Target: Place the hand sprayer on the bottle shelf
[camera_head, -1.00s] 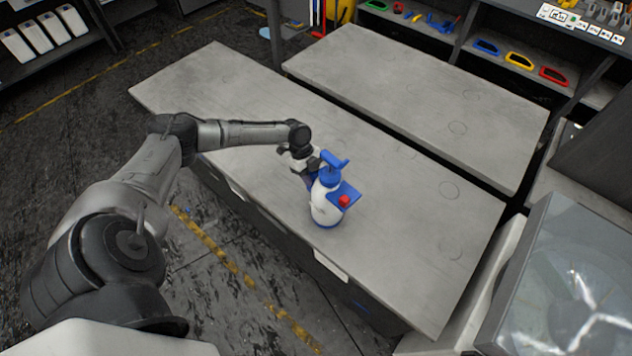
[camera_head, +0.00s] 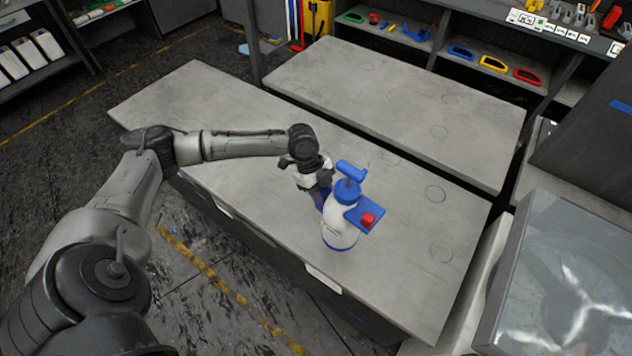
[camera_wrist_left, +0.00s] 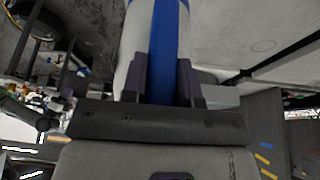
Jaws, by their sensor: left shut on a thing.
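My left gripper (camera_head: 324,194) is shut on the blue part at the sprayer's left side. In the left wrist view the sprayer's white and blue body (camera_wrist_left: 168,40) sits between the dark fingers (camera_wrist_left: 165,85). A shelf with white containers (camera_head: 46,44) stands at the top left; I cannot tell if it is the bottle shelf.
A second grey table (camera_head: 400,95) stands behind a narrow gap. A rack with coloured tools (camera_head: 460,52) is at the back right. A clear-topped box (camera_head: 555,270) stands at the lower right. Open floor lies at the left.

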